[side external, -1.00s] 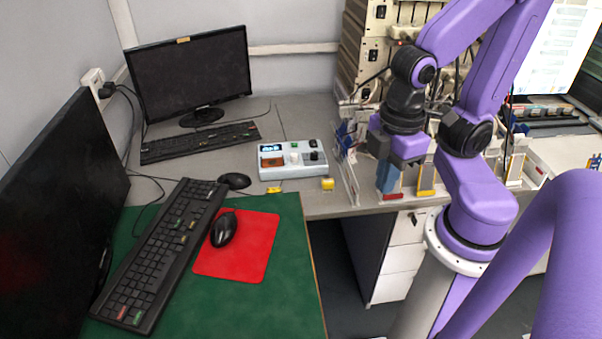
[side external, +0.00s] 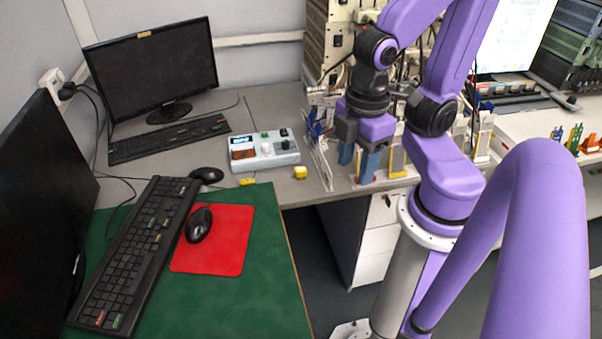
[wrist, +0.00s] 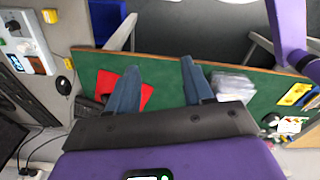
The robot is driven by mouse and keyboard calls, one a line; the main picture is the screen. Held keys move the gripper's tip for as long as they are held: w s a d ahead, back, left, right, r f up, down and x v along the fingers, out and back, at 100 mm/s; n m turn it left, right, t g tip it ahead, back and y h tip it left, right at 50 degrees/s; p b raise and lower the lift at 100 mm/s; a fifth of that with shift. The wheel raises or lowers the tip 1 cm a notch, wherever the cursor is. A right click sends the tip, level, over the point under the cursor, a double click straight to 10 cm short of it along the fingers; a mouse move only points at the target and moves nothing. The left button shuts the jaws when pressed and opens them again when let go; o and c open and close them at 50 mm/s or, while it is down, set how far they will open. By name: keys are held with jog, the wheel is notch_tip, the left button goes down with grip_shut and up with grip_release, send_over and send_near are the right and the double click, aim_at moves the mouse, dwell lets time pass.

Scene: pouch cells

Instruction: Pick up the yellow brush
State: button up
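My gripper (side external: 357,172) hangs over the back table at the right in the side view, fingers down. In the wrist view its two blue fingers (wrist: 161,65) are apart with nothing between them. I cannot make out a clear brush shape. A small yellow piece (side external: 247,182) lies near the green mat's back edge, and it also shows in the wrist view (wrist: 63,81). A yellow block (side external: 300,173) stands behind it, also in the wrist view (wrist: 49,16). A flat yellow item with dark marks (wrist: 295,94) lies at the right in the wrist view.
The green mat (side external: 245,300) holds a red pad (side external: 232,255), a black mouse (side external: 199,225) and a keyboard (side external: 135,255). A white device (side external: 263,152) sits behind. Clear plates (side external: 320,165) stand close beside my gripper. A clear stack (wrist: 232,85) lies on the mat.

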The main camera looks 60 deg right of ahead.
jog(key=shift+o, duration=0.9)
